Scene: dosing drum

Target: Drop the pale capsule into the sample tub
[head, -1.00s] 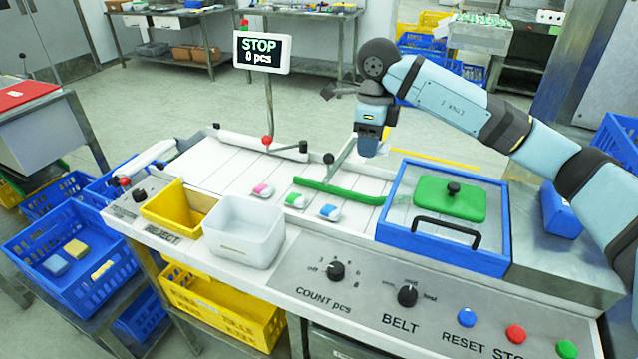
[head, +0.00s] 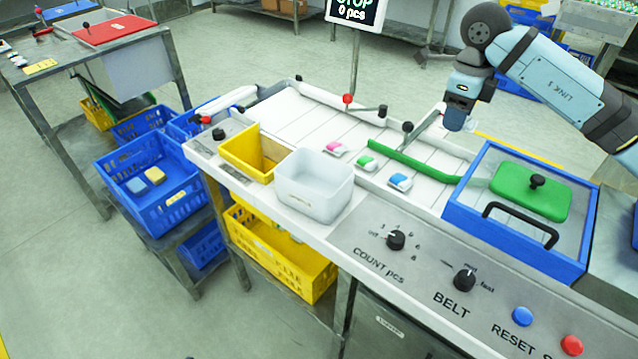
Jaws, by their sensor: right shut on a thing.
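My right gripper (head: 457,118) hangs above the far side of the belt, behind the blue-framed box. It is shut on a small pale thing at its fingertips, which looks like the pale capsule; the fingers hide most of it. The white sample tub (head: 314,187) stands at the front edge of the machine, left of and nearer than the gripper. The tub's visible inner wall is bare; its floor is partly hidden. My left gripper is not in view.
Pink (head: 335,149), green (head: 366,162) and blue (head: 400,181) capsules lie on the white belt (head: 310,130). A yellow reject bin (head: 245,158) adjoins the tub. The blue-framed box (head: 470,222) has a green lid.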

